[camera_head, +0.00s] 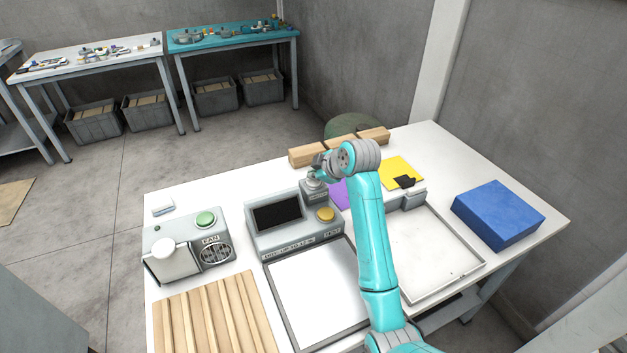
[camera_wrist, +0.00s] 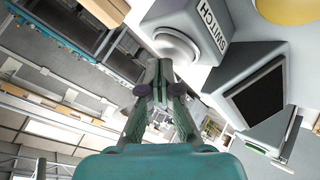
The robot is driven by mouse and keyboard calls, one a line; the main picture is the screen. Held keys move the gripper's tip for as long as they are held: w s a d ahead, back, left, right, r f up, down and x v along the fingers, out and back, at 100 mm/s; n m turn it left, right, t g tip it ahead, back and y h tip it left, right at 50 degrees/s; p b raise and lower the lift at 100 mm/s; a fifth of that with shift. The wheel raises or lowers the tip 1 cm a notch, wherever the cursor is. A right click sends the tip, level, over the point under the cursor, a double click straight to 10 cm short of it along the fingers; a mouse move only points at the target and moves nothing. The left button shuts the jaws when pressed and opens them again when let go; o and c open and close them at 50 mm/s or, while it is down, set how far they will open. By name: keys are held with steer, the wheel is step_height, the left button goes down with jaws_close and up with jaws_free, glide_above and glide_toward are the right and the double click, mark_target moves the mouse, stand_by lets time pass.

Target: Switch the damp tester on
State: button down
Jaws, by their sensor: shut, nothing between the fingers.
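A grey device with a dark screen (camera_head: 277,215) and a yellow round button (camera_head: 325,214) stands on the white table; the small print on its front is too blurred to read. A grey box labelled SWITCH (camera_wrist: 208,30) is beside it, with a pale round knob (camera_wrist: 178,48) on one face. In the head view this box (camera_head: 316,196) is behind the yellow button. My gripper (camera_head: 316,176) is shut and empty, right at the knob. In the wrist view its fingertips (camera_wrist: 160,66) overlap the knob's edge; I cannot tell whether they touch.
A fan unit (camera_head: 213,252) with a green button (camera_head: 205,219) stands to the left. Wooden strips (camera_head: 215,315) and a white panel (camera_head: 318,292) lie in front. A blue block (camera_head: 497,214) and a shallow white tray (camera_head: 470,265) are at right. Wooden blocks (camera_head: 308,155) lie behind.

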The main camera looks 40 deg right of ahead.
mark_target(315, 182)
steer(key=shift+f, duration=0.2)
stand_by(0.5)
steer(key=shift+f, duration=0.25)
steer(key=shift+r, duration=0.45)
stand_by(0.4)
steer(key=shift+r, duration=3)
steer(key=shift+s, duration=0.1)
